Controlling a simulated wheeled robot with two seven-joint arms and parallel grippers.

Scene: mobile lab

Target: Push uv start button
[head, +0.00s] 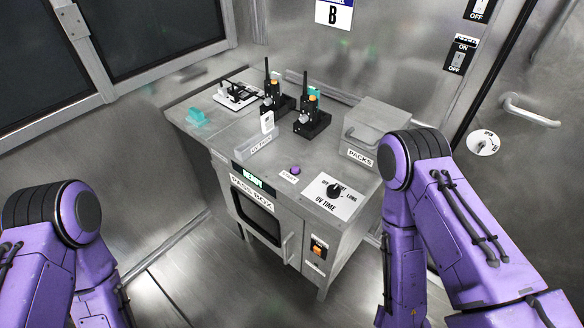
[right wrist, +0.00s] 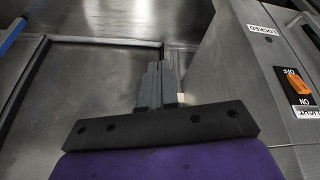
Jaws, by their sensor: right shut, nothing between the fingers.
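The purple start button (head: 295,170) sits on top of the grey pass box cabinet, behind a small label reading START (head: 289,177). Nothing covers it in the head view. The pass box (head: 262,215) has a dark window and a lit green display (head: 253,180). My right gripper (right wrist: 162,85) shows in the right wrist view with its fingers together and empty, low beside the cabinet's side (right wrist: 235,75) and apart from the button. In the head view my right arm stands at the right, its gripper hidden. My left arm is at the lower left, its gripper out of view.
A UV time dial (head: 334,190) lies right of the button. An orange switch (head: 317,250) is on the cabinet front and also shows in the right wrist view (right wrist: 292,81).

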